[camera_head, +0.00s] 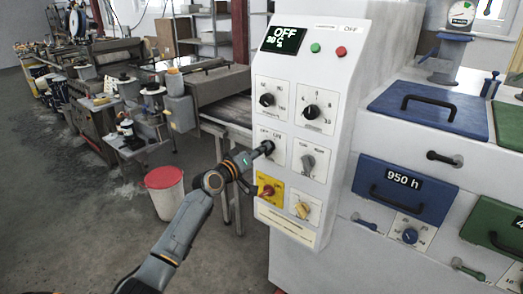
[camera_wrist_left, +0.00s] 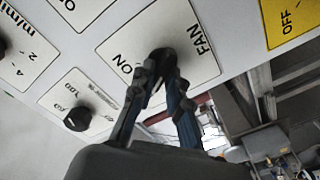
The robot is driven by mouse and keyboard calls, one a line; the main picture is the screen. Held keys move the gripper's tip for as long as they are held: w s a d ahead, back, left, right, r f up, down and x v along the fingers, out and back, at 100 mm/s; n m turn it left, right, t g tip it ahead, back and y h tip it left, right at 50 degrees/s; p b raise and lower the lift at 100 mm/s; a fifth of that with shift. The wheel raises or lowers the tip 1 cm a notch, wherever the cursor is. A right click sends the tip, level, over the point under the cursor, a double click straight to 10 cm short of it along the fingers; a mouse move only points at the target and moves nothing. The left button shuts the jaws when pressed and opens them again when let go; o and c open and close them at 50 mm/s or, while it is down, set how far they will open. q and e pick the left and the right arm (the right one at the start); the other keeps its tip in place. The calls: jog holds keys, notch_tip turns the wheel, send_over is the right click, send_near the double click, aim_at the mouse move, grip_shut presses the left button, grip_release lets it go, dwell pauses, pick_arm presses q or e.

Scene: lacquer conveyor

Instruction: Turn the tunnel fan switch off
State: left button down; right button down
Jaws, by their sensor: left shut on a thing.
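The white control panel (camera_head: 300,110) stands at the centre of the head view. The tunnel fan switch (camera_head: 268,146) is a dark knob on the left of its middle row. In the left wrist view its plate (camera_wrist_left: 198,66) reads "FAN" and "ON". My left gripper (camera_head: 259,152) reaches the knob from the lower left. In the wrist view its fingers (camera_wrist_left: 160,66) are closed around the knob, which they mostly hide. I cannot read the knob's pointer. My right gripper is not in view.
Close by are a grey knob (camera_head: 308,162), a red knob on a yellow plate (camera_head: 266,191) and a yellow knob (camera_head: 302,210). Black dials sit above.

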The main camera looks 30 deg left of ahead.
pick_arm(q)
jog(key=shift+a, duration=0.1)
dwell(0.8)
jog(key=c, duration=1.4)
grip_release()
jog(key=s, duration=0.8)
jog(key=s+a, duration=0.1)
jog(key=s, duration=0.3)
